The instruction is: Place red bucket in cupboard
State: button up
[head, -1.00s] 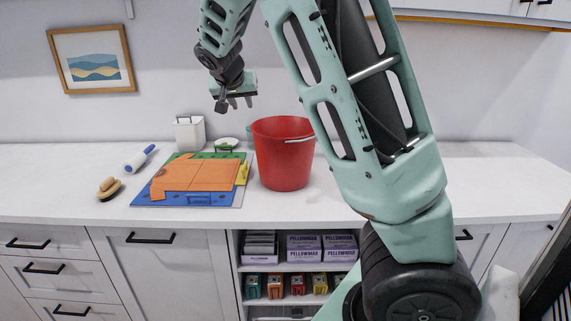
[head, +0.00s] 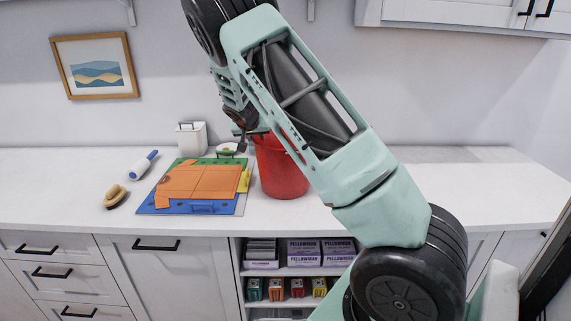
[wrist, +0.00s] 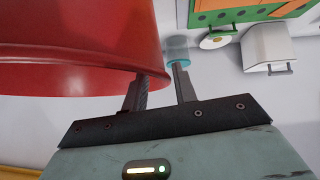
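The red bucket (head: 280,175) stands upright on the white counter, its upper right partly hidden by my arm. It also fills the upper left of the wrist view (wrist: 75,35). My gripper (head: 243,143) is at the bucket's upper left side in the head view, mostly hidden. Wall cupboards (head: 455,14) with black handles hang at the upper right, doors shut.
Left of the bucket lie coloured boards (head: 200,185), a white canister (head: 192,139), a brush (head: 115,196) and a blue-and-white roller (head: 142,165). A turquoise cup (wrist: 178,50) is near my fingers. Below are drawers and a shelf (head: 295,272) of boxes. The counter's right is clear.

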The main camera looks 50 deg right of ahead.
jog(key=shift+x, duration=0.75)
grip_shut()
jog(key=shift+w+r, duration=0.1)
dwell(0.8)
